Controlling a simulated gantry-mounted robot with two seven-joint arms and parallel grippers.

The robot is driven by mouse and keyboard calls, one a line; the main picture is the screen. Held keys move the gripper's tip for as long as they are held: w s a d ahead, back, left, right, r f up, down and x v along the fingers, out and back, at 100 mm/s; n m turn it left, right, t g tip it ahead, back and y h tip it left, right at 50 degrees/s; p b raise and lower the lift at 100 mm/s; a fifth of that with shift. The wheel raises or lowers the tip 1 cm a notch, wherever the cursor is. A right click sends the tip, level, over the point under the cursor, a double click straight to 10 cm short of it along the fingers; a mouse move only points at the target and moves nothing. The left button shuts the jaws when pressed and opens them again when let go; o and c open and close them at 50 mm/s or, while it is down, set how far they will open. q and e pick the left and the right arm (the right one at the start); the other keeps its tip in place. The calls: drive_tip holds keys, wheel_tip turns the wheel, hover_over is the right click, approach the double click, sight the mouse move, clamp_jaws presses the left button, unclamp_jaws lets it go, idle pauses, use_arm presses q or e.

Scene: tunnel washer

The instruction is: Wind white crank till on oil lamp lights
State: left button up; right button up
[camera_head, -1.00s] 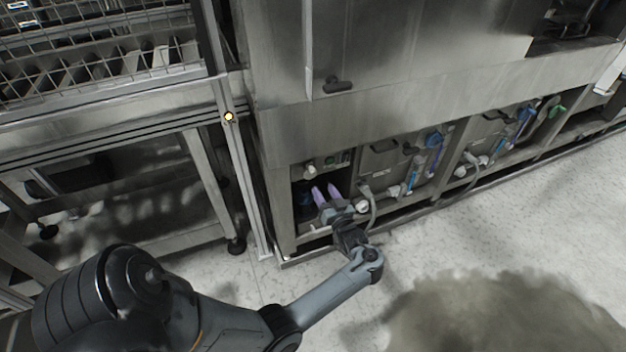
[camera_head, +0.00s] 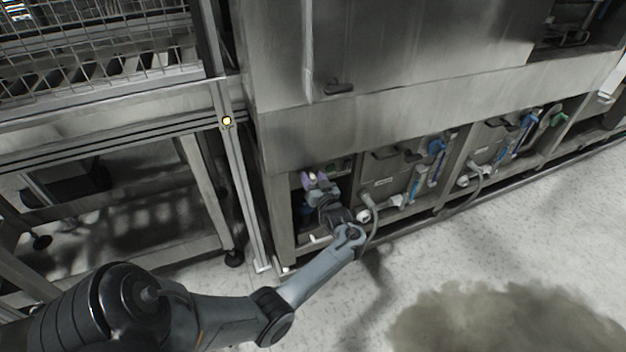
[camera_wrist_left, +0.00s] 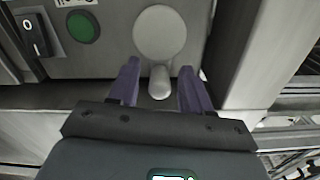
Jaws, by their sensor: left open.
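The white crank shows in the left wrist view as a round pale disc (camera_wrist_left: 160,34) with a short rounded handle (camera_wrist_left: 159,83) hanging toward the gripper. My left gripper (camera_wrist_left: 160,70) is open, with one purple finger on each side of the handle and a gap visible on both sides. In the head view my left gripper (camera_head: 313,179) is inside the lower left bay of the machine and mostly hides the crank. A dull green round lamp (camera_wrist_left: 83,27) sits beside the crank on the same panel; it shows no clear glow. My right gripper is not in view.
A black rocker switch (camera_wrist_left: 36,36) is at the panel's left in the wrist view. A metal upright (camera_wrist_left: 238,50) stands close on the right. In the head view, a hose (camera_head: 375,225) and blue-handled valves (camera_head: 436,150) lie right of the bay. The floor (camera_head: 520,230) is clear.

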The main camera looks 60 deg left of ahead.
use_arm(q)
drive_tip(key=shift+c, duration=0.7)
drive_tip(key=c, duration=0.8)
drive_tip(key=shift+w, duration=0.1)
clamp_jaws()
